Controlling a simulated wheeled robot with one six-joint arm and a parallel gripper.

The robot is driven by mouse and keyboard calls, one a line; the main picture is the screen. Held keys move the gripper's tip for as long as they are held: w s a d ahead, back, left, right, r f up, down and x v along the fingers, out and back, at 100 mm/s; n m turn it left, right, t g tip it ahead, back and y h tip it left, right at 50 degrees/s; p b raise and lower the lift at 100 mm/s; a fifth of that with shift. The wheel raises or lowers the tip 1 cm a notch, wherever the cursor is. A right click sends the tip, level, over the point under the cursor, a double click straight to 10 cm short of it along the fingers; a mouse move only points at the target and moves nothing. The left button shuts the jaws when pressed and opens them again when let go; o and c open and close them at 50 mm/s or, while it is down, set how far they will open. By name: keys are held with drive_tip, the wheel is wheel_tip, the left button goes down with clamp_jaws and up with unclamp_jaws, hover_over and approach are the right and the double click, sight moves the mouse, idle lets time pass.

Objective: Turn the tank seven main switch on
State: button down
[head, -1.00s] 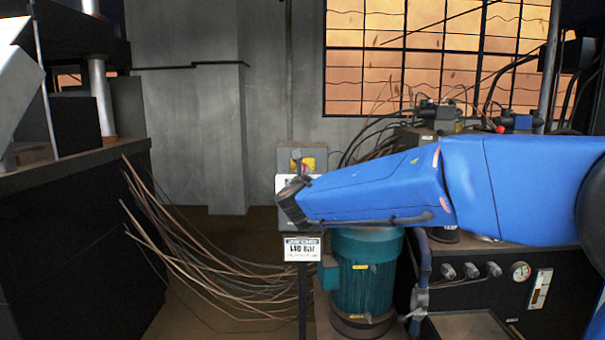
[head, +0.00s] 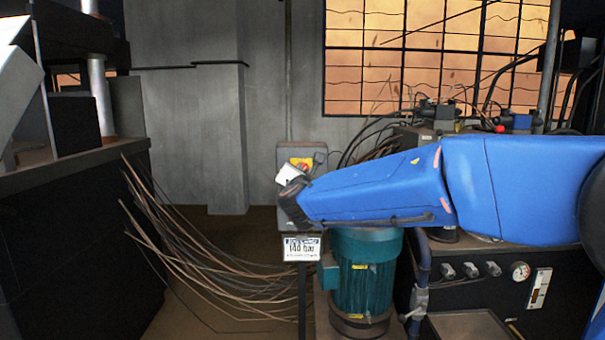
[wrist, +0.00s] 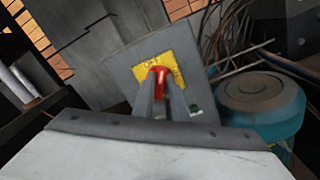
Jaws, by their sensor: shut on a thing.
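The tank seven main switch is a grey box with a yellow plate and a red handle. In the head view the box (head: 318,155) stands on a thin post, partly hidden behind my wrist. The red handle (head: 304,167) shows just above my white gripper body. In the wrist view the box (wrist: 190,45) looks tilted, with the yellow plate (wrist: 146,77) and the red handle (wrist: 158,72) near the middle. My gripper (wrist: 161,88) is shut on the red handle, one finger on each side. The plate's lettering is too small to read surely.
A white sign reading 140 bar (head: 301,248) hangs below the box. A teal motor (head: 366,275) stands close on the right, also in the wrist view (wrist: 262,110). Loose cables (head: 200,250) spread at left. A panel with knobs and a gauge (head: 520,271) is at right.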

drive_tip(key=m, duration=1.1)
drive_tip(key=shift+d+f, duration=0.1)
drive_tip(key=shift+f, duration=0.15)
drive_tip(key=shift+m, duration=0.3)
drive_tip(key=c, duration=1.8)
unclamp_jaws()
drive_tip(key=shift+o, duration=0.2)
drive_tip(key=shift+s, duration=0.1)
drive_tip(key=s, duration=1.7)
drive_tip(key=shift+s, duration=0.15)
